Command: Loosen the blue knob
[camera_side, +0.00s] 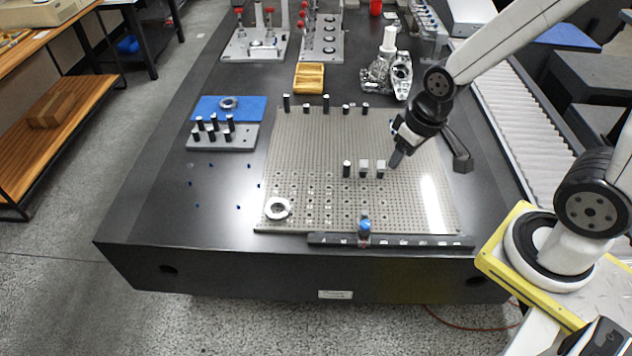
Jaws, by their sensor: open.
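The blue knob (365,226) sits on a dark rail (430,241) along the front edge of the perforated plate. It looks upright, with a small dark body below it. My gripper (396,158) hangs above the right part of the plate, behind and to the right of the knob, and is clear of it. The gripper points down and is open, with nothing visible between its fingers. The finger gap is too small to make out well.
The perforated plate (310,150) carries several short posts, small blocks (364,167) near my gripper, and a metal ring (277,208) at front left. A metal casting (388,72) stands behind.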

